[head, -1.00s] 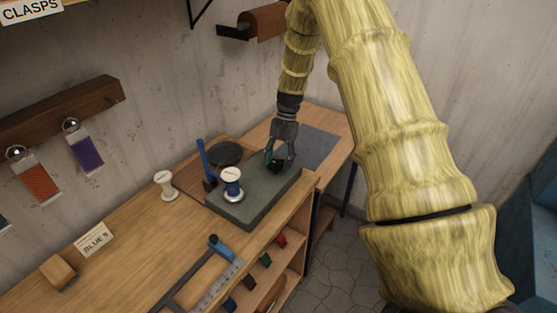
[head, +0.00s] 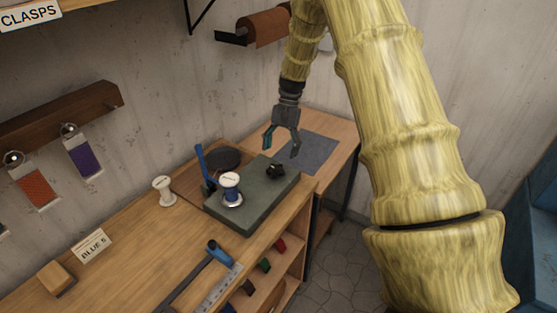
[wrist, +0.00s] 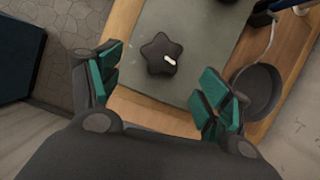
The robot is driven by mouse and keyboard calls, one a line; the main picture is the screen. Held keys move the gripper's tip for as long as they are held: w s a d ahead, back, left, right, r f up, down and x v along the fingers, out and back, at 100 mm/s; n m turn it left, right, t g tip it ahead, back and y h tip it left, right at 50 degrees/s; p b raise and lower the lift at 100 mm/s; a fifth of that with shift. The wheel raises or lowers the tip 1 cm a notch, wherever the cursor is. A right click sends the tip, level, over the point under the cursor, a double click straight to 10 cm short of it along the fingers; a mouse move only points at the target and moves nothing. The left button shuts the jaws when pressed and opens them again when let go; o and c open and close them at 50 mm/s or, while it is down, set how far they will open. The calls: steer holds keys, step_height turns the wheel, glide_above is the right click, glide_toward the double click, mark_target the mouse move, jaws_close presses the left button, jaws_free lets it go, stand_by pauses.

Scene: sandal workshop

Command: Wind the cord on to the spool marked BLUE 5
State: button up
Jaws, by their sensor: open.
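A spool wound with blue (head: 231,190) stands upright on a grey-green block (head: 245,215) on the bench. A black star-shaped knob (head: 275,170) sits on the same block, to the right of the spool. In the wrist view the knob (wrist: 161,53) shows a white mark on one arm. My gripper (head: 281,150) is open and empty, raised above and behind the knob, touching nothing. Its teal-padded fingers also show spread in the wrist view (wrist: 160,82). A card reading BLUE 5 (head: 91,245) stands at the bench's left.
A pale spool (head: 164,190) stands left of the block. A blue upright post (head: 203,163) and a round dark dish (head: 225,158) are behind it. A grey mat (head: 318,150) lies clear at the far right.

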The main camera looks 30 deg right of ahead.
steer(key=v, duration=0.6)
steer(key=shift+d, duration=0.1)
stand_by(0.6)
